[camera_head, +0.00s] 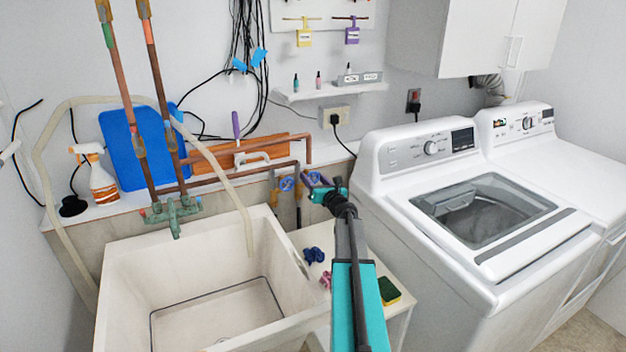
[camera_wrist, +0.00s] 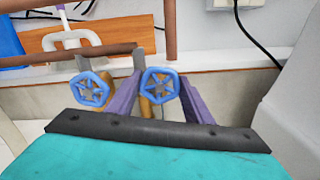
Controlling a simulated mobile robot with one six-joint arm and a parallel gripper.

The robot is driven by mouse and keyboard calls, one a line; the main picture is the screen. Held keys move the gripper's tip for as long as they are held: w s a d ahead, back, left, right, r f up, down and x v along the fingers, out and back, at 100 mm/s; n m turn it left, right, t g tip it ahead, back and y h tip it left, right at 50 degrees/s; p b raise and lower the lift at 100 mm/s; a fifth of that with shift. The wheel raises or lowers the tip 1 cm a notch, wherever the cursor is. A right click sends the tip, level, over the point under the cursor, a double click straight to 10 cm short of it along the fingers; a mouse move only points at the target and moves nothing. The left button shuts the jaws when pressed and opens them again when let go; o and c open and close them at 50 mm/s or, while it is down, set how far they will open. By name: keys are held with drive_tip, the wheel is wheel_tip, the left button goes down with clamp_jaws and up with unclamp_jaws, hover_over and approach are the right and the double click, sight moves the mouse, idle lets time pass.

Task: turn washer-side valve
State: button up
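Two blue round valve handles sit side by side on pipes behind the sink's right side. The washer-side valve (camera_head: 314,177) is the right one, nearer the washing machine; it also shows in the wrist view (camera_wrist: 160,86). The other valve (camera_head: 287,184) is to its left, also in the wrist view (camera_wrist: 90,90). My gripper (camera_head: 323,184) is open, with purple fingers. In the wrist view, my gripper's fingers (camera_wrist: 161,78) stand left and right of the washer-side valve. I cannot tell whether they touch it. My gripper partly hides this valve in the head view.
A white utility sink (camera_head: 120,290) is left of my arm. A top-loading washer (camera_head: 400,205) stands close on the right. Copper pipes (camera_head: 240,148) run above and left of the valves. A sponge (camera_head: 389,290) lies on the low ledge near my arm.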

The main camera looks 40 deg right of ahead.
drive_tip(key=c, duration=0.4)
drive_tip(key=shift+o, duration=0.2)
drive_tip(key=shift+f+n+b, duration=0.15)
drive_tip(key=shift+n+b, duration=0.35)
drive_tip(key=shift+b, duration=0.5)
drive_tip(key=shift+f+n+b, duration=0.1)
drive_tip(key=shift+n+b, duration=0.6)
drive_tip(key=shift+b, duration=0.55)
drive_tip(key=n+b, duration=0.6)
drive_tip(key=b, duration=0.3)
drive_tip(key=n+b, duration=0.6)
drive_tip(key=b, duration=0.2)
drive_tip(key=shift+n+b, duration=0.3)
drive_tip(key=shift+b, duration=0.05)
drive_tip(key=n+b, duration=0.3)
drive_tip(key=shift+b, duration=0.4)
drive_tip(key=shift+r+n+b, duration=0.2)
drive_tip(key=shift+n+b, duration=0.25)
drive_tip(key=shift+n, duration=0.05)
